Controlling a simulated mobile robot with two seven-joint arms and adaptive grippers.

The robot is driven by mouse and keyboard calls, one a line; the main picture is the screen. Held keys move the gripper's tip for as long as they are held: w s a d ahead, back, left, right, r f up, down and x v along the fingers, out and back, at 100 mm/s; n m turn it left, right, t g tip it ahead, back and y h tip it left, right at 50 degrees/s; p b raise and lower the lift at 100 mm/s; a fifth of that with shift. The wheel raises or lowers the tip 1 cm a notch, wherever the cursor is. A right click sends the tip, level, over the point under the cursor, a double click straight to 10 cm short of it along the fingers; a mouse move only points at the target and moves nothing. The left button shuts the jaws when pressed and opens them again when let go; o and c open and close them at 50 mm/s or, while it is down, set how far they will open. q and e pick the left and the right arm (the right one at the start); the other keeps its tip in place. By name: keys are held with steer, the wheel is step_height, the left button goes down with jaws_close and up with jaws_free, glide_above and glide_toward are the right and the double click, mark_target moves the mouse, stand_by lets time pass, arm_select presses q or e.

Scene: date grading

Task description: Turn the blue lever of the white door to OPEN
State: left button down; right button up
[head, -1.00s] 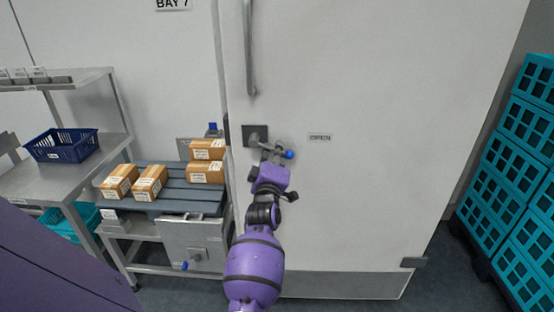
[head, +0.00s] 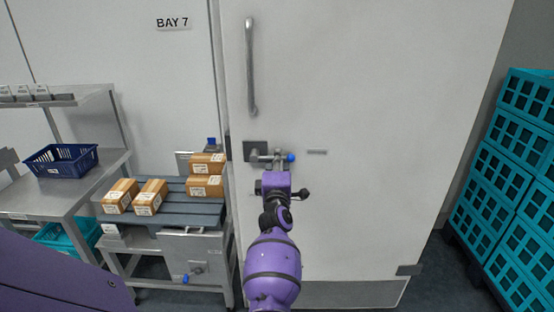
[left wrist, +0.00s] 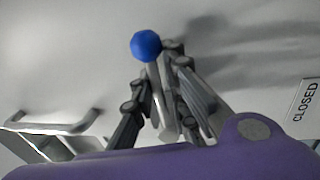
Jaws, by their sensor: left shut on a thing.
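The white door (head: 390,90) fills the middle of the head view. Its lever has a grey shaft and a blue knob (head: 291,157), and runs from a dark square plate near the door's left edge. It lies nearly level, its knob towards a small label (head: 317,151) on the right. My left gripper (head: 277,162) is shut on the lever shaft. In the left wrist view the shaft (left wrist: 158,88) lies between the fingers, with the blue knob (left wrist: 146,45) beyond them. A CLOSED label (left wrist: 304,101) shows at the right there. My right gripper is out of view.
A long vertical handle (head: 250,65) is on the door above the lever. Left are cartons (head: 150,197) on a grey slatted bench, a dark blue basket (head: 60,160) and two other blue-ended fittings. Teal crates (head: 500,190) stand right.

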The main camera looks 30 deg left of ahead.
arm_select(q)
steer(key=shift+d+r, duration=0.1)
steer(key=shift+r, duration=0.05)
steer(key=c, duration=1.9)
jaws_free()
steer(key=shift+w, duration=0.1)
steer(key=shift+o, duration=0.3)
steer(key=shift+r, duration=0.1)
steer(key=shift+s+d, duration=0.15)
steer(key=shift+s, duration=0.2)
steer(key=v, duration=1.1)
steer(key=shift+s+d, duration=0.15)
